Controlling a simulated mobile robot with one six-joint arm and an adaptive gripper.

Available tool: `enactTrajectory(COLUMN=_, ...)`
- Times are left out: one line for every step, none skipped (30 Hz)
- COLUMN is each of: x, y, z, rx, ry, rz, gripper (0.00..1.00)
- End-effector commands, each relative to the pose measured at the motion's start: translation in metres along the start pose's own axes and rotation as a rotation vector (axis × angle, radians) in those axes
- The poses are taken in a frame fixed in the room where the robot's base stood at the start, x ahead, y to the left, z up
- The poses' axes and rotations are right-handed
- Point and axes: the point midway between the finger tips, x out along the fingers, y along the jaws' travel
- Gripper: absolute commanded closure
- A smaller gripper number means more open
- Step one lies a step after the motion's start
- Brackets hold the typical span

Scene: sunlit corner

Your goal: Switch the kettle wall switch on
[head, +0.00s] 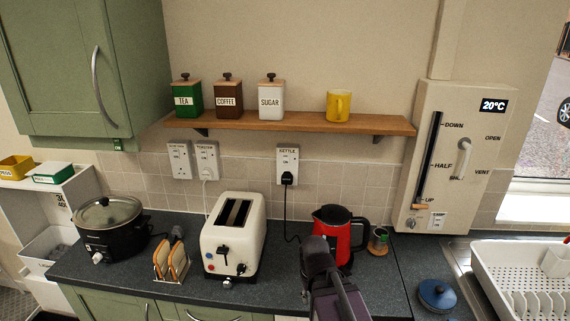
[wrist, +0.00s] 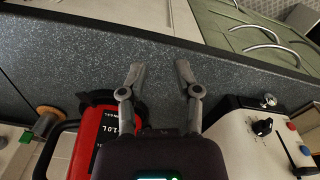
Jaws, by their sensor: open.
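The wall switch labelled KETTLE (head: 287,154) is a white socket plate on the tiled wall below the shelf. A black plug (head: 287,178) is in it, and its cord runs down towards the red kettle (head: 358,238). The rocker is too small to tell its position. My gripper (wrist: 158,72) is open and empty in the wrist view, over the dark worktop between the red kettle (wrist: 92,140) and the white toaster (wrist: 245,140). In the head view my arm rises from the bottom, in front of the kettle and apart from the switch. The switch is not in the wrist view.
Two other switch plates (head: 179,159) (head: 206,159) sit left of the kettle one. A wooden shelf (head: 290,122) with canisters and a yellow mug (head: 338,105) overhangs the switches. The toaster (head: 235,236) stands left of my arm.

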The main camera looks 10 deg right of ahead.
Motion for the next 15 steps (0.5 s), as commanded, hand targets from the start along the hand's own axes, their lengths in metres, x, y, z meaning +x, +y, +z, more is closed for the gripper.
enactTrajectory(x=-0.001, y=0.002, z=-0.004, rx=-0.019, ry=0.010, rz=0.013, gripper=0.89)
enactTrajectory(x=-0.002, y=0.003, z=-0.007, rx=-0.033, ry=0.017, rz=0.023, gripper=0.98)
enactTrajectory(x=-0.002, y=0.004, z=-0.011, rx=-0.056, ry=0.030, rz=0.037, gripper=1.00)
enactTrajectory(x=-0.003, y=0.006, z=-0.015, rx=-0.076, ry=0.040, rz=0.051, gripper=1.00)
enactTrajectory(x=-0.004, y=0.008, z=-0.018, rx=-0.099, ry=0.051, rz=0.065, gripper=1.00)
enactTrajectory(x=-0.005, y=0.011, z=-0.024, rx=-0.133, ry=0.067, rz=0.089, gripper=1.00)
enactTrajectory(x=-0.007, y=0.013, z=-0.029, rx=-0.160, ry=0.079, rz=0.107, gripper=1.00)
enactTrajectory(x=-0.008, y=0.015, z=-0.034, rx=-0.191, ry=0.093, rz=0.129, gripper=1.00)
enactTrajectory(x=-0.010, y=0.018, z=-0.042, rx=-0.234, ry=0.111, rz=0.159, gripper=1.00)
enactTrajectory(x=-0.012, y=0.021, z=-0.048, rx=-0.269, ry=0.124, rz=0.183, gripper=1.00)
enactTrajectory(x=-0.014, y=0.024, z=-0.054, rx=-0.306, ry=0.138, rz=0.209, gripper=1.00)
enactTrajectory(x=-0.018, y=0.027, z=-0.062, rx=-0.359, ry=0.156, rz=0.246, gripper=1.00)
enactTrajectory(x=-0.020, y=0.029, z=-0.068, rx=-0.399, ry=0.167, rz=0.275, gripper=1.00)
enactTrajectory(x=-0.023, y=0.031, z=-0.075, rx=-0.440, ry=0.179, rz=0.304, gripper=1.00)
enactTrajectory(x=-0.027, y=0.034, z=-0.084, rx=-0.495, ry=0.195, rz=0.344, gripper=1.00)
